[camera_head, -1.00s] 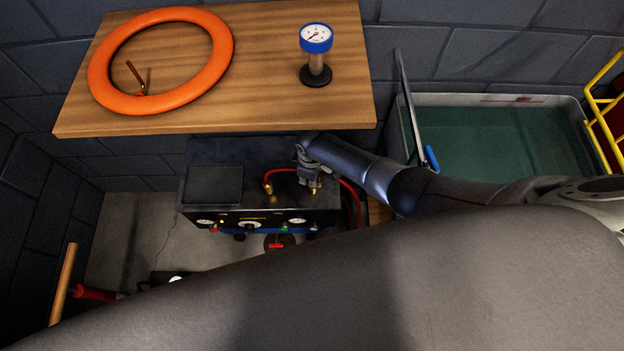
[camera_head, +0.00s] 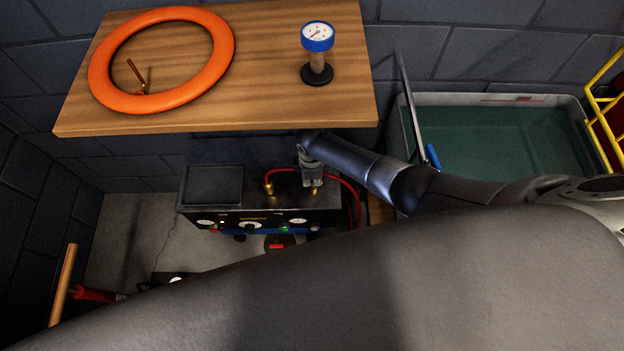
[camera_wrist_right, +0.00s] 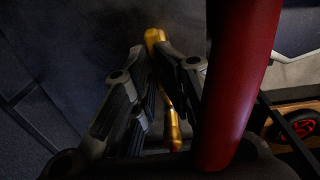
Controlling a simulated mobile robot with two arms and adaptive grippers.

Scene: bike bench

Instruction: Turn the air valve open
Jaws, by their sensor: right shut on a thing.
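The compressor-like box (camera_head: 255,219) with gauges on its front stands below the wooden shelf in the head view. Brass fittings (camera_head: 268,188) and a red hose (camera_head: 345,181) are on its top. My right gripper (camera_head: 312,180) points down at the right part of the box top. In the right wrist view the gripper (camera_wrist_right: 166,85) has its fingers closed around a brass valve part (camera_wrist_right: 174,130). The red hose (camera_wrist_right: 236,80) passes close beside the right finger. The gripper mostly hides the valve in the head view. My left gripper is not in view.
The wooden shelf (camera_head: 260,60) overhangs just behind the box. It carries an orange ring (camera_head: 222,70) and a blue-rimmed gauge (camera_head: 317,38). A water tank (camera_head: 500,140) stands at the right. A black tray (camera_head: 214,184) is on the box's left top.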

